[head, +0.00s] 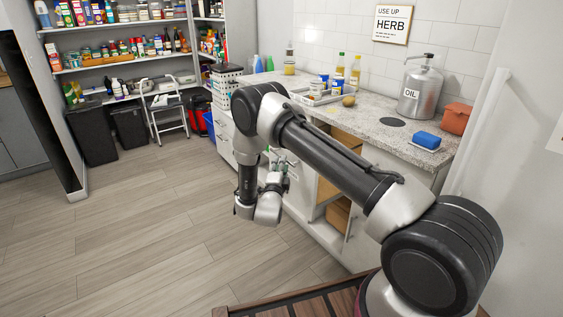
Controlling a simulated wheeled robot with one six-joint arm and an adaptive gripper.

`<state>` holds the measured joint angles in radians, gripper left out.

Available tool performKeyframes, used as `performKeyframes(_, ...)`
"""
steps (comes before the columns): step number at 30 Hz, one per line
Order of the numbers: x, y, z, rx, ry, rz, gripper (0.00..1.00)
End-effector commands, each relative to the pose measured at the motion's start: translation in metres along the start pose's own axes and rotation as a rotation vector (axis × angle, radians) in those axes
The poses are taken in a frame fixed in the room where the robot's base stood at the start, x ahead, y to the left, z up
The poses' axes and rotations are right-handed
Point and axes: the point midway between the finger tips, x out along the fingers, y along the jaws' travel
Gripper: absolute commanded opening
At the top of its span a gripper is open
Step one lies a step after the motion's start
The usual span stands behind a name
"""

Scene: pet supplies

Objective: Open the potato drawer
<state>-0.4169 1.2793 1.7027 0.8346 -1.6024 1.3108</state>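The counter cabinet has white fronts, and no label marking a potato drawer is readable. A stack of white drawer fronts (223,137) is at its left end. Further right, a wood-coloured opening (345,146) shows under the countertop, partly behind my arm. A lower wooden compartment or drawer (338,214) shows below it, beside a white front. A small round brown item, possibly a potato (348,101), sits on the counter. My gripper (281,162) is in front of the cabinet, largely hidden by my wrist; its finger opening is unclear, as is any contact with the cabinet.
The granite countertop (376,117) holds an oil can (420,88), a blue sponge (427,140), an orange container (456,118) and a tray with bottles. Black bins (92,132) and a step stool (166,112) stand at the back. The wood floor (150,235) at left is clear.

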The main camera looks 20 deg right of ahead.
Motion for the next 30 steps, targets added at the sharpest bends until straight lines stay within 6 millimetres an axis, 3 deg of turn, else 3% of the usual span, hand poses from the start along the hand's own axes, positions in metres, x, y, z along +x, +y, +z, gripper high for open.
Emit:
performKeyframes(6, -0.051, 0.001, 0.002, -0.002, -0.005, 0.001, 0.32)
performKeyframes(12, -0.080, 0.000, 0.001, -0.001, -0.002, 0.001, 0.32)
performKeyframes(27, -0.087, 0.002, 0.000, -0.039, -0.002, 0.007, 0.32)
performKeyframes(30, -0.088, 0.032, 0.008, -0.152, -0.046, 0.133, 0.32)
